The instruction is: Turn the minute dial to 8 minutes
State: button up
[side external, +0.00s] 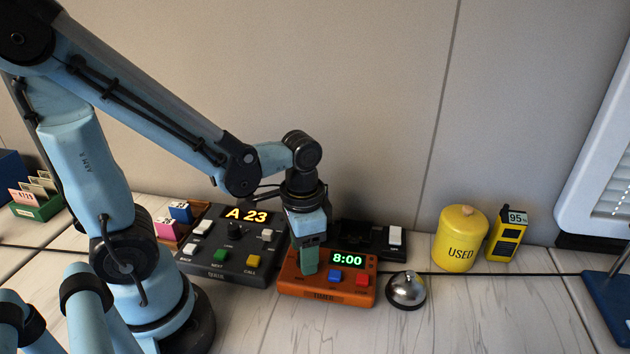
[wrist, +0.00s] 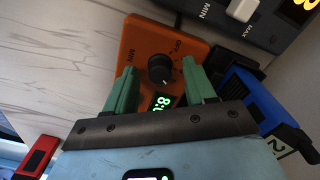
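The orange timer (side external: 327,291) sits on the counter, with a green display (side external: 347,260) reading 8:00 and a blue and a red button on its front. In the wrist view the timer (wrist: 137,45) shows its round black minute dial (wrist: 161,69), with OFF and MIN printed near it. My gripper (side external: 309,272) points down over the left part of the timer and hides the dial in the side view. In the wrist view its green fingers (wrist: 159,68) are open, one on each side of the dial, with visible gaps to it.
A dark console (side external: 232,262) reading A 23 stands close on the left. A black box with a white switch (side external: 395,236) is behind the timer. A silver bell (side external: 406,291) is on the right, then a yellow USED tin (side external: 460,240) and a yellow meter (side external: 507,238). The front right counter is clear.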

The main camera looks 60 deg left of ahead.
notch_tip(320, 180, up, 12)
dwell(1.1)
jog(key=shift+w+a+f+n+t, duration=0.25)
jog(key=shift+w+f+n+t, duration=0.25)
jog(key=shift+t, duration=0.7)
jog(key=shift+w+a+f+n+t, duration=0.2)
jog(key=shift+w+f+n+t, duration=0.3)
jog(key=shift+t, duration=0.7)
jog(key=shift+w+a+f+n+t, duration=0.25)
jog(key=shift+w+n+t, duration=0.4)
jog(key=shift+t, duration=0.55)
